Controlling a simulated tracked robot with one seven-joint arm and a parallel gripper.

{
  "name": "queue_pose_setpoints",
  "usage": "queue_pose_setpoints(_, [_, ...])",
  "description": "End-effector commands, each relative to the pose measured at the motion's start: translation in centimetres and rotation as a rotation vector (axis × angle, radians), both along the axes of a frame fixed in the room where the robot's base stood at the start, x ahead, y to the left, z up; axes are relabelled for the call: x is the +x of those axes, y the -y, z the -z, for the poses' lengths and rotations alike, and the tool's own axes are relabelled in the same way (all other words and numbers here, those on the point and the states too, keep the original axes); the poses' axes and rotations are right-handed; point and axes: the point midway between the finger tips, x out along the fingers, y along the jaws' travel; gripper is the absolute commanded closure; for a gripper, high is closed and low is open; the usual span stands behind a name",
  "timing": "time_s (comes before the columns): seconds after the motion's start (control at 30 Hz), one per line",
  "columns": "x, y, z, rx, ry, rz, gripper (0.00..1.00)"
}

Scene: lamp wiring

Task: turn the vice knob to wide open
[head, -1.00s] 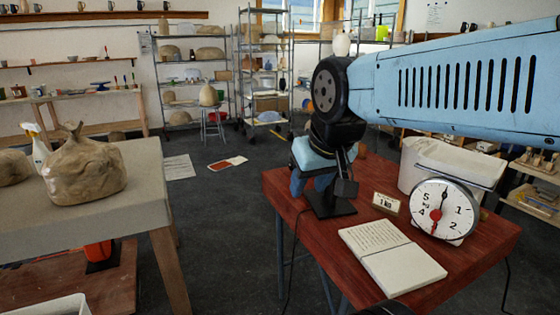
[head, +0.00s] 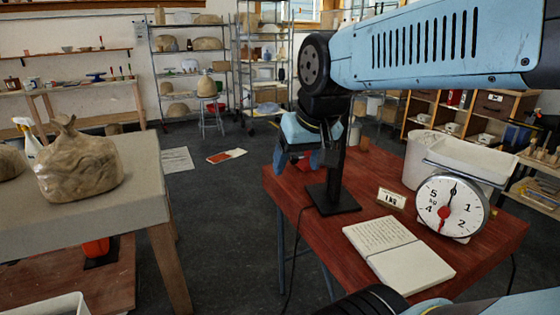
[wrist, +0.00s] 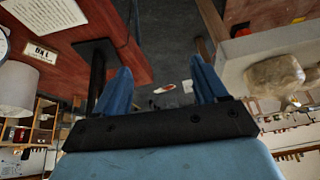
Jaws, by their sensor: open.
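My gripper (head: 300,160) is open and empty. It points downward in the head view, over the far left edge of the red table (head: 290,185). Both blue fingers (wrist: 160,75) show spread apart in the wrist view. A black stand (head: 334,198) with a flat base and upright post stands on the table, just right of the gripper. It also shows in the wrist view (wrist: 97,70), beside one finger. The upper part of the stand is hidden behind my arm. I cannot make out a vice or its knob in either view.
A dial scale (head: 452,205) with a white tray, a 1 kg sign (head: 391,197) and an open notebook (head: 398,250) occupy the table's right side. A cable hangs over its front left edge. A grey bench (head: 110,205) with wrapped clay (head: 75,170) stands left, across a floor gap.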

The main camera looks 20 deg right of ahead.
Motion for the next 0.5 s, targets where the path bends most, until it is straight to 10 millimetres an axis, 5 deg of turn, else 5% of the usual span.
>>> queue_pose_setpoints(0.5, [11.3, 4.8, -0.3, 0.119, -0.135, 0.339, 0.28])
